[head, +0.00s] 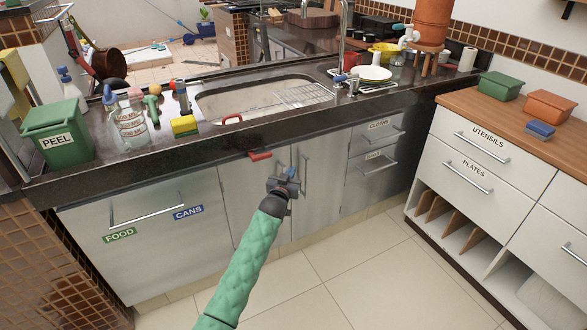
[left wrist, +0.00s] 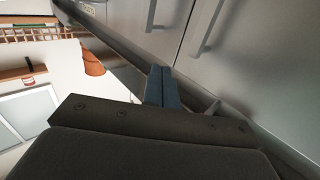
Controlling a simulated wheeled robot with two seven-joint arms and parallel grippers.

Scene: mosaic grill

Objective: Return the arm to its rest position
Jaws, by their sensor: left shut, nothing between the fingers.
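My left arm, in a green sleeve, reaches up from the bottom of the head view. Its gripper (head: 291,173) is in front of the steel cabinet doors (head: 318,185) below the sink counter. In the left wrist view the blue fingers (left wrist: 162,88) are together with nothing between them. I cannot tell in the head view whether the gripper touches a door or its handle. My right arm and gripper do not show.
The dark counter (head: 110,165) overhangs the cabinets and bears a green PEEL bin (head: 57,132), bottles and a sponge (head: 184,125). A red-handled object (head: 259,155) shows at its front edge. White drawers (head: 480,150) stand right. The tiled floor (head: 350,270) is clear.

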